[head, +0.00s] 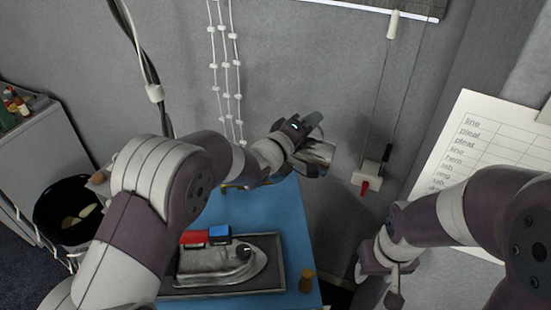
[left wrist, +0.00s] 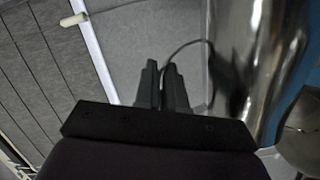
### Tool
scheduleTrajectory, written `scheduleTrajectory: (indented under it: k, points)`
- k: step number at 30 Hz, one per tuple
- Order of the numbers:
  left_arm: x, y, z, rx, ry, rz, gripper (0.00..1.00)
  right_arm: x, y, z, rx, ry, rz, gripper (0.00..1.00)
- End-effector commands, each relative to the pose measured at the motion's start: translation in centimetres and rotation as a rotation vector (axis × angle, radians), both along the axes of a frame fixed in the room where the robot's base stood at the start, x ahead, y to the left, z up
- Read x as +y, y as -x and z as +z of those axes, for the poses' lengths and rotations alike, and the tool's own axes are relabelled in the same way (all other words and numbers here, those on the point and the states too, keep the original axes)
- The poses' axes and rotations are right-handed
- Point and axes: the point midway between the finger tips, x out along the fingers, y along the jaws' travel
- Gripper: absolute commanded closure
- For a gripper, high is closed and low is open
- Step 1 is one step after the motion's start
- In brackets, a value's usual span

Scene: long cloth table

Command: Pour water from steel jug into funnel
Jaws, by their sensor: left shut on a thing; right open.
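The shiny steel jug (head: 316,154) is held up by my left gripper (head: 306,127), over the far end of the blue table in the head view. In the left wrist view the jug (left wrist: 265,60) fills the upper right, beside the shut dark fingers of my left gripper (left wrist: 168,88). The jug looks tilted; its contents and mouth are hidden. I cannot make out a funnel; a small yellowish piece (head: 232,186) shows partly behind my left forearm. My right gripper (head: 394,290) is open, low at the right, beyond the table edge.
On the blue table (head: 290,215) a clothes iron (head: 220,262) sits on a dark tray, with red and blue blocks behind it. A small brown cork-like piece (head: 306,281) stands at the right edge. A black bin (head: 68,208) is left. A hanging switch box (head: 370,178) is right of the jug.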

Motion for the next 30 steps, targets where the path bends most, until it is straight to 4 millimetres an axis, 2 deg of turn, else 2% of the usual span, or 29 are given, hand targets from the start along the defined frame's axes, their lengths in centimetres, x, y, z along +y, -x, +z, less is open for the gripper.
scheduleTrajectory:
  k: [30]
  points:
    - [0.61,-0.28,0.50,0.014,0.057,0.001,1.00,0.00,0.00,0.31,0.000,0.000,0.000,0.49]
